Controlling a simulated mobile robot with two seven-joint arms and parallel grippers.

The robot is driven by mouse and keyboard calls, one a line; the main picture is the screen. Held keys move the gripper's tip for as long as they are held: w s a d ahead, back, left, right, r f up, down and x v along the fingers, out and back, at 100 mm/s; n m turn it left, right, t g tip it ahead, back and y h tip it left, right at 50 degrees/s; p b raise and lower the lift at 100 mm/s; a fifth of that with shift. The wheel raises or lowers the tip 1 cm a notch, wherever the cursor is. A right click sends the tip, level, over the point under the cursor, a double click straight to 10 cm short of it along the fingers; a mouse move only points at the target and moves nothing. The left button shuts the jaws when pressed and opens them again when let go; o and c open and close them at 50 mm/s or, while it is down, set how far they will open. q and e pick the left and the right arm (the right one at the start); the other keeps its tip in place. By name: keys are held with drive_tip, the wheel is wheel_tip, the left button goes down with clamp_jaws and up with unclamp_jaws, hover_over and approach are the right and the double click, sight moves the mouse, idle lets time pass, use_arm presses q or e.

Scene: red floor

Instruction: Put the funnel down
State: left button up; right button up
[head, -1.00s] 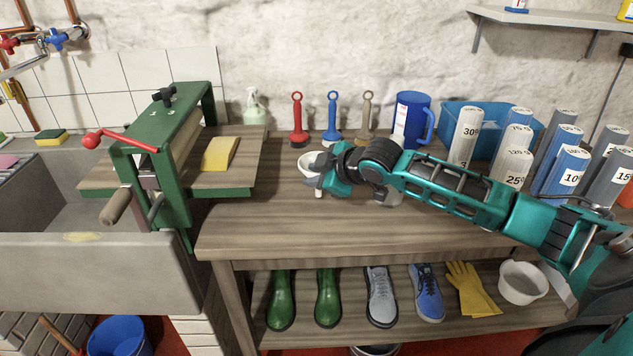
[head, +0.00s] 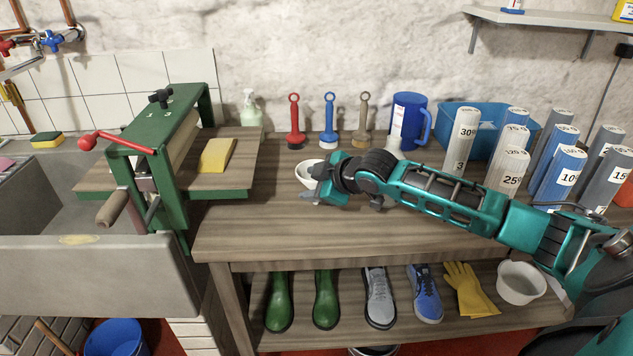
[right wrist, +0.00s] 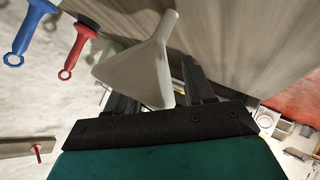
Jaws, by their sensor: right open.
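The white funnel (head: 306,174) is at the middle of the wooden worktop (head: 310,232), at the tip of my right gripper (head: 318,186). In the head view the gripper hides part of it and its spout does not show. In the right wrist view the funnel (right wrist: 140,68) is large, its cone at the open fingers and its narrow spout pointing away from them toward the wood. My right gripper is open. I cannot tell whether a finger still touches the funnel or how it rests on the wood. My left gripper is not in view.
Red (head: 294,125), blue (head: 330,125) and beige (head: 362,125) brushes stand behind the funnel. A blue jug (head: 408,115), a blue bin (head: 470,115) and several labelled rolls stand at right. A green wringer (head: 165,125) is at left. The worktop's front is clear.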

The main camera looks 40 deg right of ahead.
drive_tip(key=p+v, duration=0.1)
drive_tip(key=v, duration=1.1)
drive_tip(key=shift+p, duration=0.4)
drive_tip(key=shift+r, duration=0.1)
drive_tip(key=s+a+f+m+g+h, duration=0.1)
drive_tip(key=s+a+f+m+g, duration=0.1)
drive_tip(key=s+a+f, duration=0.3)
drive_tip(key=s+a+f+m+g, duration=0.1)
drive_tip(key=s+a+f+m, duration=0.1)
drive_tip(key=s+f, duration=0.45)
drive_tip(key=s+a+f+m+g, duration=0.4)
drive_tip(key=s+a, duration=0.5)
drive_tip(key=s, duration=0.2)
drive_tip(key=w+a+f+t+y, duration=0.1)
drive_tip(key=w+a+f+t, duration=0.2)
drive_tip(key=w+f+t, duration=0.4)
drive_tip(key=shift+w+f+n, duration=0.3)
drive_tip(key=shift+w+f, duration=0.05)
drive_tip(key=shift+f, duration=0.35)
